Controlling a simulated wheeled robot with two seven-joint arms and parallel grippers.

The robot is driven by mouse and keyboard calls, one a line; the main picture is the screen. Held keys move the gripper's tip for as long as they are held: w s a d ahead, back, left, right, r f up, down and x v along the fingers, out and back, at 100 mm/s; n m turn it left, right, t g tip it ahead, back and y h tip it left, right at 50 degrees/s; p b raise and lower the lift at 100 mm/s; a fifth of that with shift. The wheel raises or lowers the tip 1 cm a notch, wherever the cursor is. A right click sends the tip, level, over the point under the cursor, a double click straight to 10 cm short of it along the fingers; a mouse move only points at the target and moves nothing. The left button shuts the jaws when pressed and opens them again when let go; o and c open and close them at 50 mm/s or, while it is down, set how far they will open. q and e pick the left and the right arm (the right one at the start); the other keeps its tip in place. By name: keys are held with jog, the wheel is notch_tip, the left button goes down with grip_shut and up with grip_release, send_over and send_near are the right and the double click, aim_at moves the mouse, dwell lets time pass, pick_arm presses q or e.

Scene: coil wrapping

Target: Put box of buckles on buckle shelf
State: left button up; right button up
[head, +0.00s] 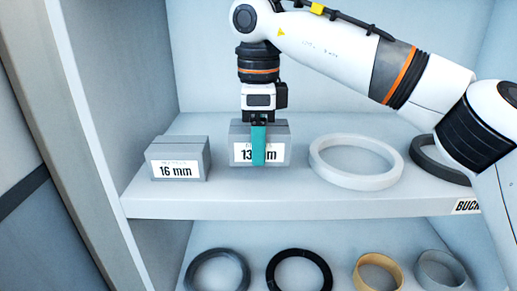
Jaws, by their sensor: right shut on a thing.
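My right gripper (259,145) comes down from above in the head view, its teal fingers shut on a grey box (277,141). The box has a white label, partly covered by a finger, that seems to read "13 mm". The box is at the surface of the upper shelf (300,205), upright; I cannot tell whether its full weight rests there. The shelf's front edge bears a label (467,206) starting "BUCK", cut off by my arm. My left gripper is not in view.
A grey box labelled "16 mm" (178,160) stands to the left on the same shelf. A white ring (355,162) lies close on the right, and a dark ring (428,160) is partly behind my arm. Several coils, including a black one (272,270), lie on the shelf below. A cabinet wall (95,130) bounds the left.

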notch_tip(320, 180, down, 2)
jog(key=shift+s+f+p, duration=0.1)
jog(key=shift+f+p, duration=0.05)
jog(key=shift+p, duration=0.45)
jog(key=shift+w+f+p, duration=0.2)
jog(key=shift+p, duration=0.2)
jog(key=shift+w+f, duration=0.1)
jog(key=shift+f, duration=0.1)
jog(key=shift+f, duration=0.1)
jog(key=shift+f, duration=0.1)
jog(key=o, duration=1.3)
